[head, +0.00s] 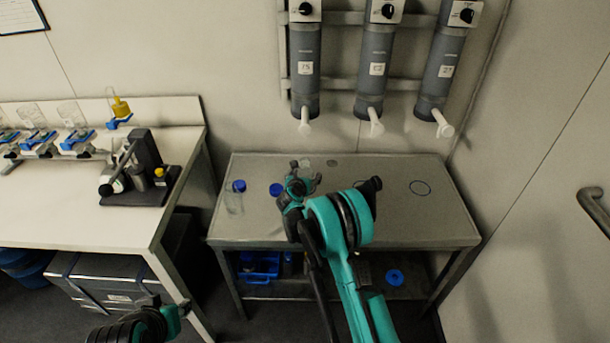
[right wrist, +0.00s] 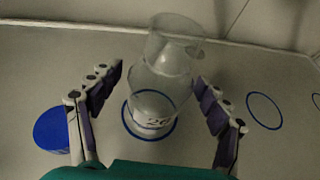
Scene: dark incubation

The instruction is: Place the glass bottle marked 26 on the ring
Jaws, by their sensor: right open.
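The clear glass bottle marked 26 (right wrist: 153,121) shows in the right wrist view, with its base inside the outline of a blue ring (right wrist: 127,118). My right gripper (right wrist: 158,105) is open, with one finger on each side of the bottle and gaps between. In the head view my right gripper (head: 303,184) is over the back table, and I cannot make out the bottle clearly there. Another blue ring (right wrist: 249,108) lies to the right in the wrist view. A blue ring (head: 420,180) is bare on the table's right side in the head view. My left gripper (head: 168,312) is at the lower left.
A clear bottle with a blue cap (head: 235,203) and a blue lid (head: 276,190) are left of my right gripper. The table (head: 385,236) is clear around its right ring. Grey dispensers (head: 372,75) hang above its back edge. A white bench (head: 130,225) stands left.

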